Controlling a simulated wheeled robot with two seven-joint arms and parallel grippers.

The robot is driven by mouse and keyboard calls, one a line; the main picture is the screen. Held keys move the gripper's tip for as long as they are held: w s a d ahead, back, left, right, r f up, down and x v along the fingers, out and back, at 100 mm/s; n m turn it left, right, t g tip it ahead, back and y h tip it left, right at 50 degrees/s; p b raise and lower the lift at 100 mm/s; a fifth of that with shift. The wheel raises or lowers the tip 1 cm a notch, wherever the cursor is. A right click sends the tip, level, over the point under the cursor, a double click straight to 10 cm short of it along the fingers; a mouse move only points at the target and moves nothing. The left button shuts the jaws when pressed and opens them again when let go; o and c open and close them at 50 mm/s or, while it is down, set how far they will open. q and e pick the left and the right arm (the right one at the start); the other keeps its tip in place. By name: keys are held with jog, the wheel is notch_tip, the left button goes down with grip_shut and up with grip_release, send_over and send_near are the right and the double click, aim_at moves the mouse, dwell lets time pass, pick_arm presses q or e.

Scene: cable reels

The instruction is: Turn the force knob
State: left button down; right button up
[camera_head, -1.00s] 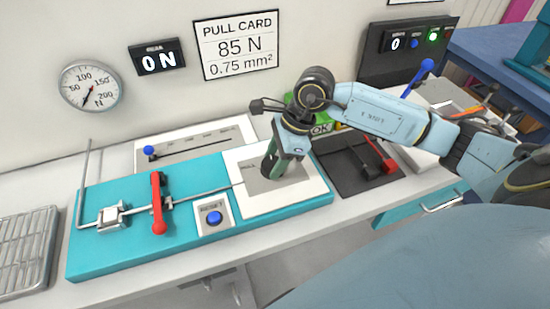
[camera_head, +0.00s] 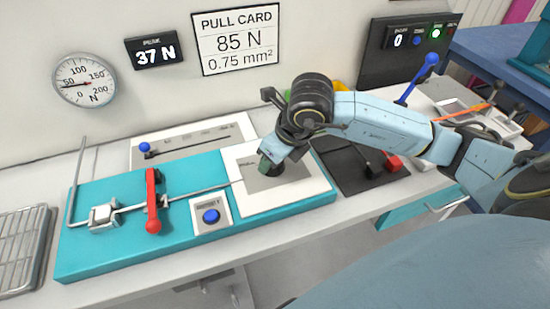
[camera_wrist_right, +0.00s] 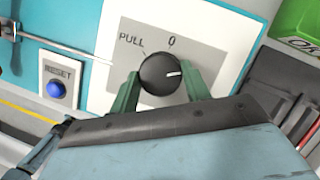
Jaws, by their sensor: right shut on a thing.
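The force knob (camera_wrist_right: 160,73) is a round black dial with a white pointer mark, set on a grey plate (camera_wrist_right: 205,62) labelled PULL and 0. In the right wrist view its mark points right, clockwise of the 0. My right gripper (camera_wrist_right: 163,87) has its green fingers closed on both sides of the knob. In the head view the right gripper (camera_head: 268,166) comes down over the plate and hides the knob. The gauge (camera_head: 85,80) needle points left, near 50, and the PEAK display (camera_head: 155,53) reads 37 N. The left gripper is out of view.
The teal tester (camera_head: 110,245) carries a red lever (camera_head: 153,200), a clamp (camera_head: 103,216) and a blue reset button (camera_head: 211,216). The pull card (camera_head: 236,40) says 85 N. A dark tray with red-handled levers (camera_head: 392,162) lies to the right. A wire rack (camera_head: 22,250) stands far left.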

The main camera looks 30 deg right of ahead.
jog(key=shift+m+h, duration=0.3)
jog(key=shift+m, duration=0.3)
jog(key=shift+m+b, duration=0.3)
jog(key=shift+m, duration=0.2)
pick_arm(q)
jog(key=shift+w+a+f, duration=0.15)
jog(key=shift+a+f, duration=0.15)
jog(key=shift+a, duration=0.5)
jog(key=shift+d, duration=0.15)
pick_arm(e)
jog(key=o, duration=1)
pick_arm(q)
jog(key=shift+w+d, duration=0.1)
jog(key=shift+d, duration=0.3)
